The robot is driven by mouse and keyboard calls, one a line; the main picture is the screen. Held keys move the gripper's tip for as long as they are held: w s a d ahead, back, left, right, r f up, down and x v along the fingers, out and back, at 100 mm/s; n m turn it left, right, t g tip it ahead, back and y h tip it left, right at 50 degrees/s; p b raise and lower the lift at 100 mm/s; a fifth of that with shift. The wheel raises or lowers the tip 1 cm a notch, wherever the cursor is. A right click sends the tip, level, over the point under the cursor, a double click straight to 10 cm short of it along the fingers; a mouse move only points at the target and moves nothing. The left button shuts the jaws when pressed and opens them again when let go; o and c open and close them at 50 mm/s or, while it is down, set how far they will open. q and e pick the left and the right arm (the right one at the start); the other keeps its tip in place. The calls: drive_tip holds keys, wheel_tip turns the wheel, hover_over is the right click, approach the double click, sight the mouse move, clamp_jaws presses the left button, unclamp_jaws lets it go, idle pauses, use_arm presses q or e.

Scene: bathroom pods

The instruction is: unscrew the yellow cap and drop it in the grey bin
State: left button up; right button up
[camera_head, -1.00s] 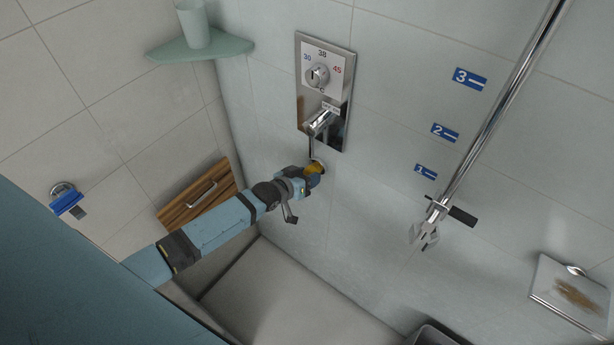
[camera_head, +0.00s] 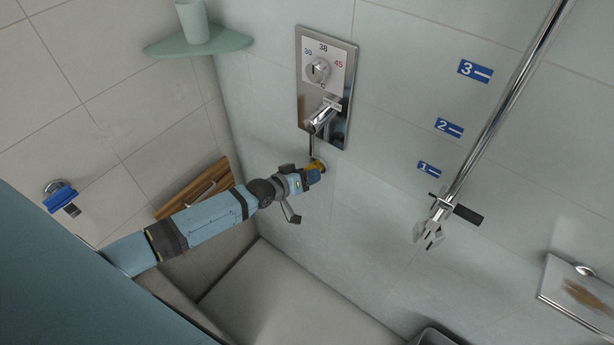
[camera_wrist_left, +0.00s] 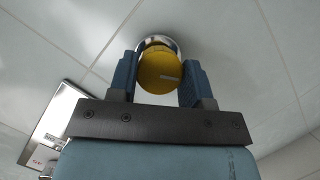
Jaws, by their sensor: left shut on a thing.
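The yellow cap (camera_head: 314,168) sits at a round chrome fitting on the tiled wall, below the mixer panel. In the left wrist view the yellow cap (camera_wrist_left: 160,74) is round with a pale mark on its face, and the chrome ring (camera_wrist_left: 158,42) shows behind it. My left gripper (camera_head: 308,176) is shut on the cap; its two blue fingers stand on either side of it in the left wrist view (camera_wrist_left: 161,82). A grey bin edge (camera_head: 434,337) may show at the bottom of the head view, mostly cut off. My right gripper is not in view.
The chrome mixer panel (camera_head: 325,88) with its spout is just above my left gripper. A rail (camera_head: 497,120) with a holder stands to the right. A corner shelf (camera_head: 198,42) with a cup is upper left. A grey bench surface (camera_head: 290,300) lies below.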

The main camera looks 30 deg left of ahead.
use_arm(q)
drive_tip(key=shift+d, duration=0.1)
drive_tip(key=n+h+b, duration=0.1)
drive_tip(key=n+b, duration=0.1)
drive_tip(key=b, duration=0.2)
drive_tip(key=shift+n+b, duration=0.3)
drive_tip(key=shift+b, duration=0.1)
idle(0.3)
drive_tip(key=shift+n+t+h+b, duration=0.5)
drive_tip(key=shift+n+h+b, duration=0.6)
drive_tip(key=shift+b, duration=2.05)
